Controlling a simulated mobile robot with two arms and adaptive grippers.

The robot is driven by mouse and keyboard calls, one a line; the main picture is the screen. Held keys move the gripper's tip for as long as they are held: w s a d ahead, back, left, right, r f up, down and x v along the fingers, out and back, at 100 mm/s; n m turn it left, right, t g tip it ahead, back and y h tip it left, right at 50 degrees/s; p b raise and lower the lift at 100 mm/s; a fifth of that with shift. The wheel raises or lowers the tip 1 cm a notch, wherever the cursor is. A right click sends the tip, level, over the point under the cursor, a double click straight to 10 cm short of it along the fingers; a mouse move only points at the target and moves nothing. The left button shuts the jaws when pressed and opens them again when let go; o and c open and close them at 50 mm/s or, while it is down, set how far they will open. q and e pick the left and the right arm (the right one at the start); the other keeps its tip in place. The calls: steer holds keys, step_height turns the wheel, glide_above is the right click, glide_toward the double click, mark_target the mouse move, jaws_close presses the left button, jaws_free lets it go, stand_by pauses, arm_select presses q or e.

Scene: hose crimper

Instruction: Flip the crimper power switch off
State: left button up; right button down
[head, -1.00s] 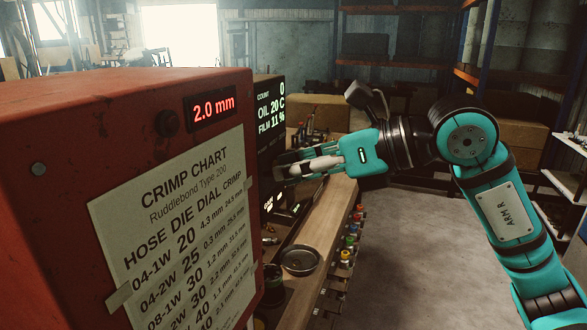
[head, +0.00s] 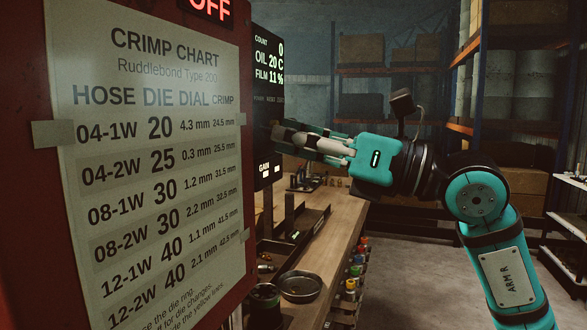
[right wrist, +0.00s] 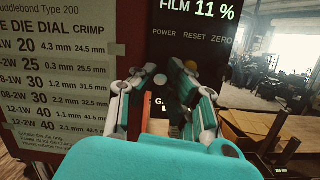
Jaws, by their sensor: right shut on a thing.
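The red crimper (head: 25,190) stands at the left. The top of its display (head: 212,8) is cut by the frame edge and reads OFF in red. The dark control panel (head: 267,60) beside it shows count, oil and film readings; the right wrist view shows POWER, RESET and ZERO labels on this panel (right wrist: 200,48). My right gripper (head: 278,135) reaches the panel from the right, fingertips below the POWER label. It is shut on what seems to be the power switch, mostly hidden by the fingers. My left gripper is not in view.
A crimp chart (head: 150,165) is taped to the crimper's face. A wooden bench (head: 335,215) below my right gripper holds a round dish (head: 299,286) and a dark tray (head: 300,232). Shelving (head: 390,70) stands behind. Floor to the bench's right is open.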

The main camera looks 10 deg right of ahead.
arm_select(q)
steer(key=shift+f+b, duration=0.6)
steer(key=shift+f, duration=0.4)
arm_select(e)
steer(key=shift+a+f+y, duration=0.1)
steer(key=shift+f+y, duration=0.2)
steer(key=shift+f, duration=0.1)
steer(key=c, duration=1.5)
jaws_free()
steer(key=shift+c, duration=0.2)
steer(key=shift+o, duration=0.7)
steer(key=shift+a+r, duration=0.1)
steer(key=shift+a, duration=0.05)
steer(key=shift+w+d, duration=0.2)
steer(key=shift+d, duration=0.15)
steer(key=v, duration=1.2)
steer(key=shift+f, duration=0.25)
steer(key=shift+a, duration=0.15)
